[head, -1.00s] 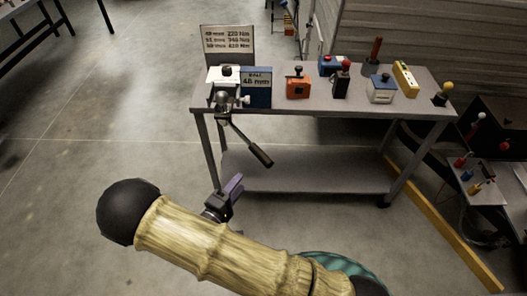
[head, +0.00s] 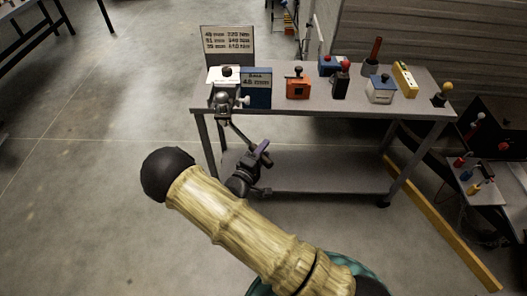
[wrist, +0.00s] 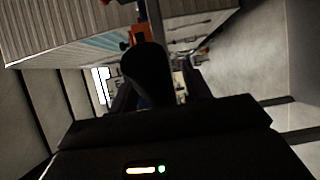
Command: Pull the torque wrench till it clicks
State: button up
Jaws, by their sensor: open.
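The torque wrench (head: 236,131) hangs off the front left of the grey bench, its shaft slanting down to the right from a metal fixture (head: 223,101). My gripper (head: 262,154) is at the wrench's handle and hides most of it in the head view. In the wrist view a dark, rounded bar, seemingly the handle (wrist: 147,70), stands in front of the palm between the two dark fingers. My gripper is open. Whether a finger touches the handle cannot be told.
A blue block with a label (head: 257,88) and a sign (head: 228,42) stand by the fixture. An orange box (head: 298,86) and several other devices stand along the bench (head: 320,106). A lower shelf (head: 320,178) lies beneath. The floor at left is clear.

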grip_shut()
